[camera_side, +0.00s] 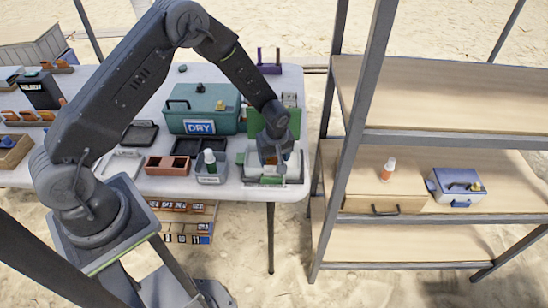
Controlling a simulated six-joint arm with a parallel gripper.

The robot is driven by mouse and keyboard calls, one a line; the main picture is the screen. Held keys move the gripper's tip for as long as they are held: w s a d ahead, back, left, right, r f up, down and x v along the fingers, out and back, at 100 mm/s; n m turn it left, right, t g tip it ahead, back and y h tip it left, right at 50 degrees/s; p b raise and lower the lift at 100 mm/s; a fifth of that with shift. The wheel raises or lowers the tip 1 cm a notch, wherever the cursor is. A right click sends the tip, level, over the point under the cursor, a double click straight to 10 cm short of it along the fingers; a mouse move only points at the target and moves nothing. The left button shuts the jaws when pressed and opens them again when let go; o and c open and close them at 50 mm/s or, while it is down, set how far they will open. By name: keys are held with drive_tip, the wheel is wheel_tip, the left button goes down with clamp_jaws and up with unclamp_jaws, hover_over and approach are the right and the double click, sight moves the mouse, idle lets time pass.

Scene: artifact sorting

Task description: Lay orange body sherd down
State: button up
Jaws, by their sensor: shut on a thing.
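My gripper (271,163) points down at the right end of the white table, over a pale low stand or tray (250,178). It is shut on a small orange-brown piece, taken to be the orange body sherd (270,158), which shows only partly between the fingers. The wrist and fingers hide most of the sherd. I cannot tell whether it touches the surface beneath.
A green board (259,122) stands behind my gripper. A teal box marked DRY (203,108) stands to the left, with a grey bin (211,170) holding a bottle and a reddish-brown tray (168,166) before it. Wooden shelves (430,140) stand right of the table.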

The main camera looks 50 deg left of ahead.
drive_tip(key=shift+f, duration=0.2)
drive_tip(key=shift+f, duration=0.15)
drive_tip(key=o, duration=0.9)
wheel_tip(320, 180, up, 14)
drive_tip(key=d, duration=0.2)
drive_tip(key=s+r+m+t, duration=0.1)
drive_tip(key=s+r+m, duration=0.2)
drive_tip(key=s+r, duration=0.3)
drive_tip(key=s+r+m+t, duration=0.1)
drive_tip(key=s+r+m, duration=0.2)
drive_tip(key=s+r, duration=0.3)
drive_tip(key=s+r+m+t, duration=0.1)
drive_tip(key=s+r+m, duration=0.2)
drive_tip(key=s+r, duration=0.3)
drive_tip(key=shift+r+m+t+h, duration=0.3)
drive_tip(key=shift+r+t+h, duration=0.1)
drive_tip(key=shift+r, duration=0.55)
drive_tip(key=s+m+t, duration=0.1)
drive_tip(key=s+m, duration=0.2)
drive_tip(key=s, duration=0.4)
drive_tip(key=shift+d+r, duration=0.2)
drive_tip(key=shift+r, duration=0.2)
drive_tip(key=shift+s+m, duration=0.25)
drive_tip(key=shift+m, duration=0.15)
drive_tip(key=shift+c, duration=1.3)
